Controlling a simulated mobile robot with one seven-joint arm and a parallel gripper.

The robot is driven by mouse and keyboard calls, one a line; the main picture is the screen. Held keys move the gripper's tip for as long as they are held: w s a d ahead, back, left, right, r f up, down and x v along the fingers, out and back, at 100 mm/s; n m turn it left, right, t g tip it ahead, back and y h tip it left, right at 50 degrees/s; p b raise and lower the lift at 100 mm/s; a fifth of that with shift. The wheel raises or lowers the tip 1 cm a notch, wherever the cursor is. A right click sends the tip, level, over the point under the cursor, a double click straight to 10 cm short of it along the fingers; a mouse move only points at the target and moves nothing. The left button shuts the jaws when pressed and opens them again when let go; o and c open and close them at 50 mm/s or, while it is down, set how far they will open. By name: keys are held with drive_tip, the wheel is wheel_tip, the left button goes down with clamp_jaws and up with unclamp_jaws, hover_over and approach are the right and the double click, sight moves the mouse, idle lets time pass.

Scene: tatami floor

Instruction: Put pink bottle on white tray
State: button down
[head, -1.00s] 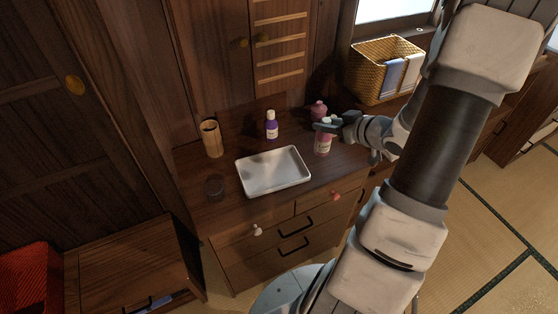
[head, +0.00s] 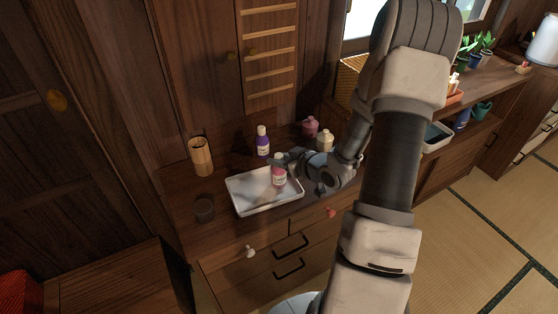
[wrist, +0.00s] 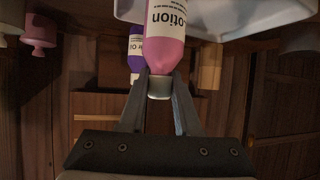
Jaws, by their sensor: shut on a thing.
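The pink bottle (head: 279,176) with a white label is held upright by my gripper (head: 283,160). In the head view it overlaps the right part of the white tray (head: 243,207); I cannot tell whether it touches the tray. In the wrist view my gripper (wrist: 159,84) is shut on the cap end of the pink bottle (wrist: 168,52), which has a "Lotion" label. The tray also shows behind the bottle in the wrist view (wrist: 245,18). The tray holds nothing else that I can see.
A purple bottle (head: 263,142) stands behind the tray. A dark pink bottle (head: 310,127) and a cream bottle (head: 325,141) stand at the back right, near my arm. A wooden cup (head: 201,157) and a dark glass (head: 204,209) stand left of the tray.

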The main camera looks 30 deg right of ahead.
drive_tip(key=shift+r, duration=0.1)
drive_tip(key=c, duration=0.6)
unclamp_jaws()
drive_tip(key=shift+s+d+r, duration=0.15)
drive_tip(key=shift+s+r, duration=0.1)
drive_tip(key=shift+s, duration=0.05)
drive_tip(key=p+v, duration=0.2)
drive_tip(key=v, duration=0.9)
drive_tip(key=shift+s, duration=0.2)
